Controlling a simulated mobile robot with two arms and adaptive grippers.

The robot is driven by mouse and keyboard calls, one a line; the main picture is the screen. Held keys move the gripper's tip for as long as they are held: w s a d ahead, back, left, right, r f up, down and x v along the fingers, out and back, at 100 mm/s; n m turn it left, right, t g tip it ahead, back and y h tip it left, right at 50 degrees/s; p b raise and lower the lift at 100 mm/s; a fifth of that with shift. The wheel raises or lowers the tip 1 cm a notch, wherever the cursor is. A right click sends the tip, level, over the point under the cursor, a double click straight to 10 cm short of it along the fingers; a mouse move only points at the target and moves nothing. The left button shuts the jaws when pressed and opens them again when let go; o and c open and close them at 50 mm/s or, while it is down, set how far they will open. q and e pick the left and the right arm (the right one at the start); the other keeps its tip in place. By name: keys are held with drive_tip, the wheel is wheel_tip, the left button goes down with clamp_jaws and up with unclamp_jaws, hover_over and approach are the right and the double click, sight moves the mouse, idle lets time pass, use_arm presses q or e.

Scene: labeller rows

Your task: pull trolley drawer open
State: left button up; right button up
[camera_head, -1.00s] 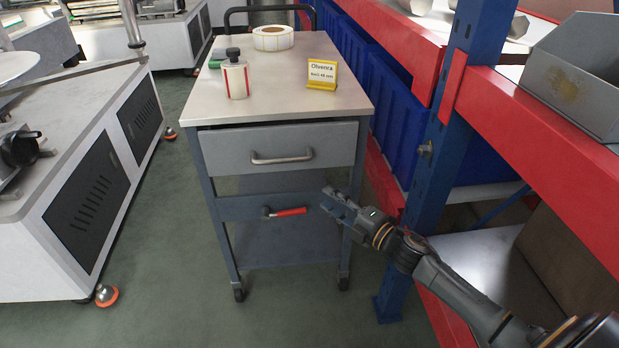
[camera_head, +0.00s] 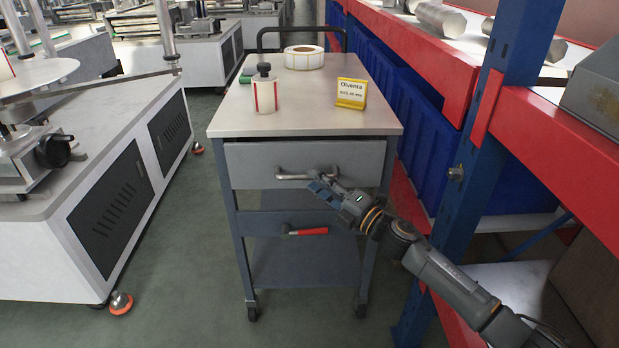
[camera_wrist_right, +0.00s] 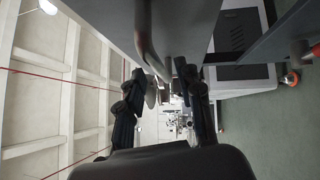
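The grey trolley (camera_head: 215,130) stands in the middle of the head view. Its top drawer (camera_head: 255,161) looks closed, with a thin dark gap along its top edge. The drawer's metal bar handle (camera_head: 290,177) is on the front. The handle (camera_wrist_right: 146,45) comes down from the top to the space between the fingers; contact cannot be told. My left gripper is not in view.
On the trolley top are a label roll (camera_head: 302,57), a red-striped container (camera_head: 265,95) and a yellow sign (camera_head: 351,93). A blue rack post (camera_head: 478,165) stands close on the right. Green floor (camera_head: 190,260) is free at left.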

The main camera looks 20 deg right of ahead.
drive_tip(key=shift+x, duration=1.6)
clamp_jaws()
